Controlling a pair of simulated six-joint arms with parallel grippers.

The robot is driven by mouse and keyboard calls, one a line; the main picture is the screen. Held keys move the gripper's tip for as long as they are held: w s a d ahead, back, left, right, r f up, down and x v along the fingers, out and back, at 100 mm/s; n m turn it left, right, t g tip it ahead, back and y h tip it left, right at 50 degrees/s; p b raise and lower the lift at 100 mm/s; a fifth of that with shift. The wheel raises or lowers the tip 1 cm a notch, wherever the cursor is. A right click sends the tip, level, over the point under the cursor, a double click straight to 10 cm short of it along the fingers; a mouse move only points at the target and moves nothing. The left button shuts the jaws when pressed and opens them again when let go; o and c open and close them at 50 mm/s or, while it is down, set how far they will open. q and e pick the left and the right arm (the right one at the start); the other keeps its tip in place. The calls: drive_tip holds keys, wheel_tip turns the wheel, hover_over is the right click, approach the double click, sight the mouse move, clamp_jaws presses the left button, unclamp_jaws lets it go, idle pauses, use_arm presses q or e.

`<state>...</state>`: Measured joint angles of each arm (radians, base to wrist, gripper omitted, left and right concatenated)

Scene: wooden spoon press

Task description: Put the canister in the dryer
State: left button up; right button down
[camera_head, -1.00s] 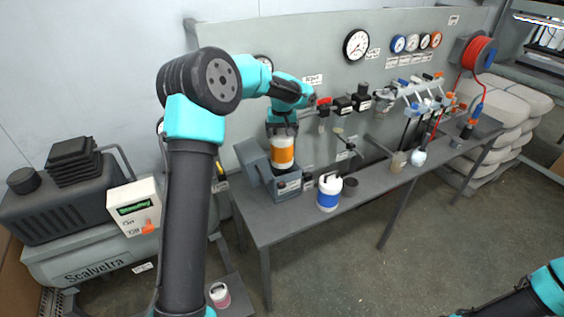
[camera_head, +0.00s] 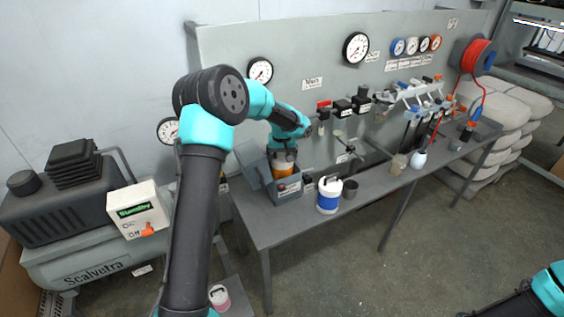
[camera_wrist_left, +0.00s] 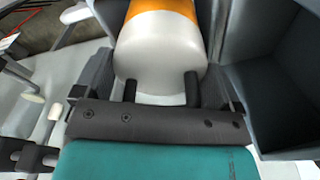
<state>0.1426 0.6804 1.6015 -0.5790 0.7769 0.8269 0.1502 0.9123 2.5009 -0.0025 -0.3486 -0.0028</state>
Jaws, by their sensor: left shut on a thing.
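The canister (camera_head: 275,184), orange with a white end, is upright in my left gripper (camera_head: 283,160). Its lower part is hidden behind the front wall of the grey dryer (camera_head: 289,191), an open box on the left end of the bench. The dryer's lid (camera_head: 249,163) stands open on the left. In the left wrist view the two dark fingers (camera_wrist_left: 161,88) are shut on the white end of the canister (camera_wrist_left: 158,45), with grey walls close on both sides. Whether the canister touches the bottom is hidden. My right gripper is out of view; only part of that arm shows at the lower right.
Gauges and hanging tools line the panel (camera_head: 290,50) behind the bench. Bare bench (camera_head: 262,222) lies in front of the dryer.

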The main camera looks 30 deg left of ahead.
use_arm(q)
drive_tip(key=shift+f, duration=1.5)
drive_tip(key=o, duration=1.4)
drive_tip(key=shift+f, duration=0.1)
drive_tip(key=r, duration=0.4)
drive_tip(key=s+r, duration=0.1)
drive_tip(key=r, duration=0.7)
drive_tip(key=shift+s+d+r, duration=0.1)
drive_tip(key=shift+s+d, duration=0.05)
drive_tip(key=shift+d, duration=0.25)
